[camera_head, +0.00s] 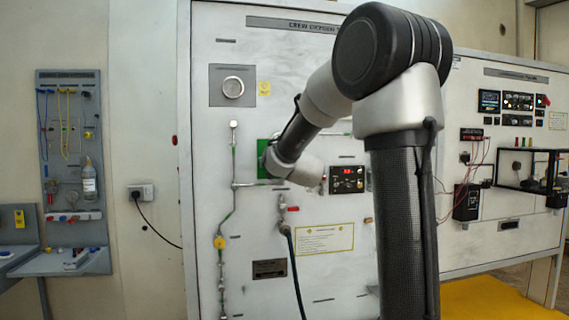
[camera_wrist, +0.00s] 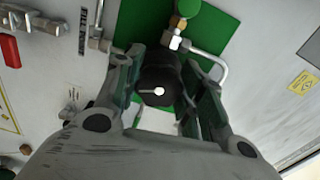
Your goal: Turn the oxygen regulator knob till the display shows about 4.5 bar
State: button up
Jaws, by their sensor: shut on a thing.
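The black regulator knob (camera_wrist: 160,88) with a white pointer mark stands in front of the green plate (camera_wrist: 138,22) in the wrist view. My gripper (camera_wrist: 165,75) has a finger on each side of the knob and is shut on it. The pointer's line runs to the left of its white dot. In the head view my arm hides the knob, and the green plate (camera_head: 263,150) shows only in part. The display (camera_head: 347,179) with small red digits sits on the panel to the right of my wrist. Its digits are too small to read.
A bent metal pipe (camera_wrist: 222,68) and a green-topped fitting (camera_wrist: 187,18) lie close to the right finger. A red-handled valve (camera_wrist: 10,50) is at the left. In the head view a dark hose (camera_head: 293,265) hangs below my wrist.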

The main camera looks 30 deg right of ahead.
jog(key=shift+m, duration=1.2)
jog(key=o, duration=1)
jog(key=v, duration=1.2)
